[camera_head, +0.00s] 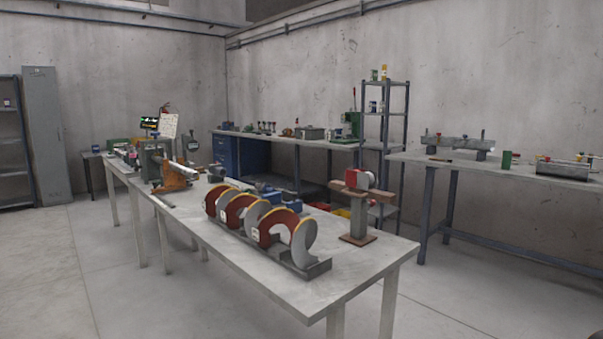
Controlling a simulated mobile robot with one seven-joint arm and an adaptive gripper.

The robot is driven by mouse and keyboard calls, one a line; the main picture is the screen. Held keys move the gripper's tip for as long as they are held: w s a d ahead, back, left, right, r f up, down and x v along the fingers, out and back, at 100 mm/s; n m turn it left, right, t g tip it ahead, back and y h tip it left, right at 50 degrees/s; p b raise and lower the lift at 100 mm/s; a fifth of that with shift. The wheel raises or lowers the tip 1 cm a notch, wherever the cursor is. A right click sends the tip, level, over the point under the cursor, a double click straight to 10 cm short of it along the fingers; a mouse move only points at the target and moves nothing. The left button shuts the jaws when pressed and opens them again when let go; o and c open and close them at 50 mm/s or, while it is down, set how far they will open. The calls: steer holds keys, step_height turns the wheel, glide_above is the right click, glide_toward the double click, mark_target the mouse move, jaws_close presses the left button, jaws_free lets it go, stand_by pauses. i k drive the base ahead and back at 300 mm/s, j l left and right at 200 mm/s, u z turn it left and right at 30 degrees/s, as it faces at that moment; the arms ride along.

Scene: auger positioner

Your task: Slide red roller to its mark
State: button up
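A roller-like part with a red end face and a pale side (359,180) sits on top of a stand (357,222) with a brown crosspiece and a square base, near the right end of the long grey table (290,287). It may be the red roller; I cannot tell for sure. A grey auger (302,243) with red-faced, yellow-rimmed flights lies on a grey base in front of it and to its left. No mark for the roller can be made out at this size. My gripper is not in view.
A machine with an orange part (174,174) stands at the table's far left. Blue and red parts (283,193) lie behind the auger. A second bench (415,157) with fixtures is at right, beside a tall rack (406,110). The front right table corner and left floor are clear.

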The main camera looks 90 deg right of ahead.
mark_target(352, 176)
steer(key=k+l+z, duration=0.4)
steer(key=l, duration=0.25)
steer(key=l+z, duration=0.2)
steer(key=k+l+z, duration=0.1)
steer(key=l, duration=0.3)
steer(key=k+l+z, duration=0.1)
steer(key=l, duration=0.35)
steer(key=l+z, duration=0.1)
steer(key=l, duration=0.3)
steer(key=k+l, duration=0.1)
steer(key=l, duration=0.4)
steer(key=k+l, duration=0.1)
steer(key=l, duration=0.4)
steer(key=k+l, duration=0.1)
steer(key=l, duration=0.45)
steer(key=k+l, duration=0.1)
steer(key=l, duration=0.4)
steer(key=k+l, duration=0.1)
steer(key=l, duration=0.4)
steer(key=i+l+z, duration=0.1)
steer(key=l+z, duration=0.25)
steer(key=i+l+z, duration=0.15)
steer(key=l+z, duration=0.25)
steer(key=i+j+z, duration=0.1)
steer(key=j+z, duration=0.15)
steer(key=j, duration=0.3)
